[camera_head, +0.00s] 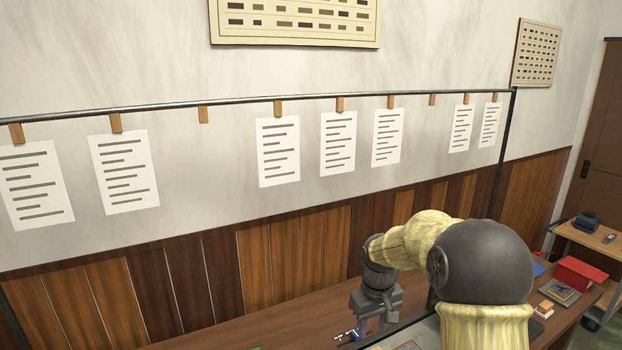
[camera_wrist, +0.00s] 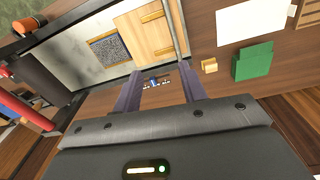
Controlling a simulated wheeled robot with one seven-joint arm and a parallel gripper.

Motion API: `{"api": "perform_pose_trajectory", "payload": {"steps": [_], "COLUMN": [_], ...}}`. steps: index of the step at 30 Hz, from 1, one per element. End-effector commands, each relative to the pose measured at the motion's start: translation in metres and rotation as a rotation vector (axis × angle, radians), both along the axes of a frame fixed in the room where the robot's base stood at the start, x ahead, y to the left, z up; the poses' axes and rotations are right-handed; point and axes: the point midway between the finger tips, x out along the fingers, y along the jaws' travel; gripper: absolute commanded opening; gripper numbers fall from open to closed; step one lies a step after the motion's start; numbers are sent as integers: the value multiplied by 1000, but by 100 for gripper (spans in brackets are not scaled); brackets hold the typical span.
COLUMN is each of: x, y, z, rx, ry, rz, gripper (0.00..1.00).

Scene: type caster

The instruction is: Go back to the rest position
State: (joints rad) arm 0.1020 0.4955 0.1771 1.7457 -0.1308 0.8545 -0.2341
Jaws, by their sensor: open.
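My gripper (camera_head: 373,325) hangs low over the brown table (camera_head: 250,330), to the left of my bent arm. In the wrist view its two fingers (camera_wrist: 160,82) stand apart with nothing held between them. A small blue and metallic item (camera_head: 346,335) lies on the table near the fingers. It also shows between the fingers in the wrist view (camera_wrist: 153,80), apparently below them. What the item is cannot be told.
Several printed sheets (camera_head: 278,152) hang from a metal rail (camera_head: 240,101) behind the table. A red box (camera_head: 580,273) stands at the right. In the wrist view, a green block (camera_wrist: 253,61), a small wooden block (camera_wrist: 209,66) and a white sheet (camera_wrist: 250,22) lie right of the fingers.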

Motion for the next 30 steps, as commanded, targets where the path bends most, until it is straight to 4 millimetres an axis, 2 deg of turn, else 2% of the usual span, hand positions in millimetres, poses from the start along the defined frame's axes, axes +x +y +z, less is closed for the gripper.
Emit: {"api": "perform_pose_trajectory", "payload": {"steps": [18, 22, 30], "x": [-188, -207, -209], "y": [-8, -10, -10], "z": [-68, -75, -74], "rx": [53, 64, 65], "ry": [-159, -174, -176], "rz": [-321, -360, -366], "gripper": [42, 42, 42]}}
